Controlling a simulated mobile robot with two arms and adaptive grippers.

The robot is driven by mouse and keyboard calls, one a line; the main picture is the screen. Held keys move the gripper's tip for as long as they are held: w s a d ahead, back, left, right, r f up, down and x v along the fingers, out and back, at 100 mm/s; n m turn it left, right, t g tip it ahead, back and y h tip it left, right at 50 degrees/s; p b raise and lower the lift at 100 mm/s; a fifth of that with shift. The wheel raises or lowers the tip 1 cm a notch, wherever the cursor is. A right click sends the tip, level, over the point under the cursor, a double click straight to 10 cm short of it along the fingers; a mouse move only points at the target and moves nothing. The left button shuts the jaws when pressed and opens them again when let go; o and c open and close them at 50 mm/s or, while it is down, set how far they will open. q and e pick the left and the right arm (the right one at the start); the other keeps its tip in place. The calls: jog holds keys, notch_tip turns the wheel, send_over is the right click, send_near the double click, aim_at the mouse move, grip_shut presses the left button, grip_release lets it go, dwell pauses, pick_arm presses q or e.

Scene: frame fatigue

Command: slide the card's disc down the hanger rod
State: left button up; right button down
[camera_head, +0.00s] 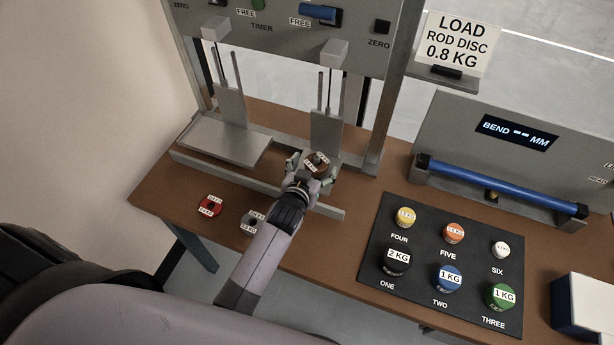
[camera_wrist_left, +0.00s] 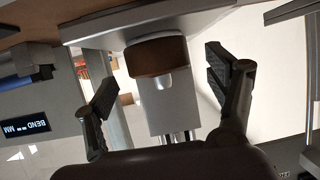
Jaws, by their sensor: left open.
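The card (camera_head: 456,47) at the top right reads "LOAD ROD DISC 0.8 KG". A brown labelled disc (camera_head: 317,160) is at the right hanger (camera_head: 326,128), low in front of its upright grey plate. Its label is too small to read. My left gripper (camera_head: 314,166) is open with a finger on either side of this disc. In the left wrist view, the brown disc (camera_wrist_left: 155,56) shows between the spread fingers of the left gripper (camera_wrist_left: 165,75), with visible gaps on both sides. Whether the disc is threaded on a rod I cannot tell. My right gripper is not in view.
A red disc (camera_head: 210,206) and a grey disc (camera_head: 252,223) lie at the table's front left. A black mat (camera_head: 376,262) at right holds several labelled weights. A blue bar (camera_head: 500,188) lies before the bend display (camera_head: 516,133). A left hanger (camera_head: 231,105) stands beside.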

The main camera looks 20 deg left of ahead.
pick_arm(q)
jog(key=v, duration=1)
jog(key=shift+s+r, duration=0.2)
jog(key=shift+s, duration=0.1)
jog(key=shift+f, duration=0.1)
